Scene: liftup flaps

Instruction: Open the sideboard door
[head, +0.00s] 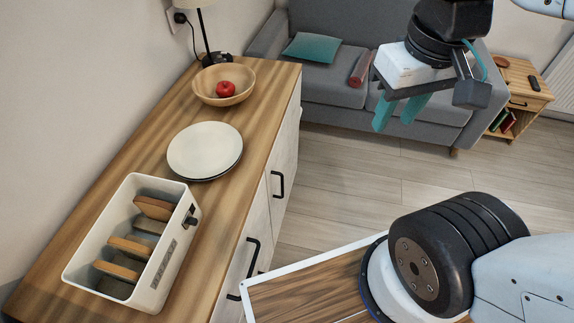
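The sideboard (85,212) stands on the left, with a wooden top and pale front doors seen at a steep angle. One door (283,162) towards the far end has a black handle (278,184) and looks shut. Another black handle (252,258) is on the nearer part of the front, with a dark bar below it. My gripper (398,121) is at the upper right, pointing down, well apart from the sideboard. Its two teal fingers are spread with a gap between them and hold nothing.
The sideboard top bears a toaster (165,253), white plates (205,149), a wooden bowl (240,97) with a red apple (225,89) and a lamp (207,40). Behind are a grey sofa (325,83) and side table (520,88). Floor (350,180) before the far door is clear.

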